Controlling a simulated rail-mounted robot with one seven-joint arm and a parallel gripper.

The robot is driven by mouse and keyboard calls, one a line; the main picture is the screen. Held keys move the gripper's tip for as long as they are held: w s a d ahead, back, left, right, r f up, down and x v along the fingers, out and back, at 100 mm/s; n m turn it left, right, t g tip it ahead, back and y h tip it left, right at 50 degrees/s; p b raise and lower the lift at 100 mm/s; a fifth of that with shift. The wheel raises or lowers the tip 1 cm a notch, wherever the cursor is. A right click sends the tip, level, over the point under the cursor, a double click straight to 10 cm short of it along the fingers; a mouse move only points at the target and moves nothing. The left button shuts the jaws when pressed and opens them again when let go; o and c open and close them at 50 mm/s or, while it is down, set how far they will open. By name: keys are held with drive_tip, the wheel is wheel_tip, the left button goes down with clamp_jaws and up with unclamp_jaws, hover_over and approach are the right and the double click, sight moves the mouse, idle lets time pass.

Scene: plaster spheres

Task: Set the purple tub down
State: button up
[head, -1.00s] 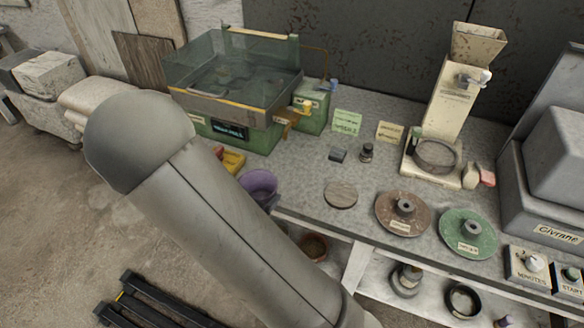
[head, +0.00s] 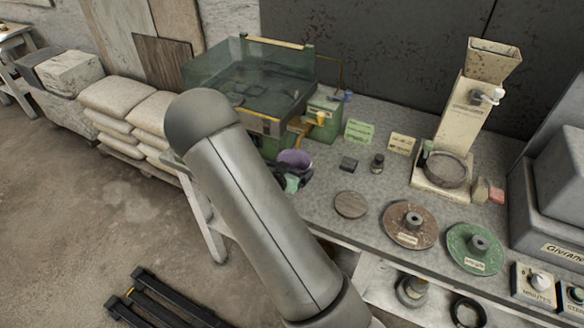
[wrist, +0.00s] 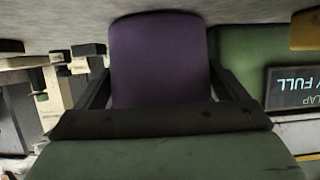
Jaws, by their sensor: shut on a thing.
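The purple tub (head: 295,159) is at the left part of the bench (head: 320,205), in front of the green machine. My gripper (head: 291,177) is shut on it, just beyond the end of my arm. In the wrist view the purple tub (wrist: 158,60) fills the space between my two dark fingers. That view is upside down, and the tub's far end meets the grey bench surface at the top of the picture. I cannot tell whether it touches the bench or is slightly above it. My arm hides part of the bench's left end.
The green machine with a glass-sided tank (head: 250,85) stands close behind the tub.

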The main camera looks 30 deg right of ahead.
drive_tip(key=shift+f, duration=0.2)
drive_tip(key=o, duration=0.8)
drive_tip(key=shift+o, duration=0.2)
drive_tip(key=shift+r, duration=0.15)
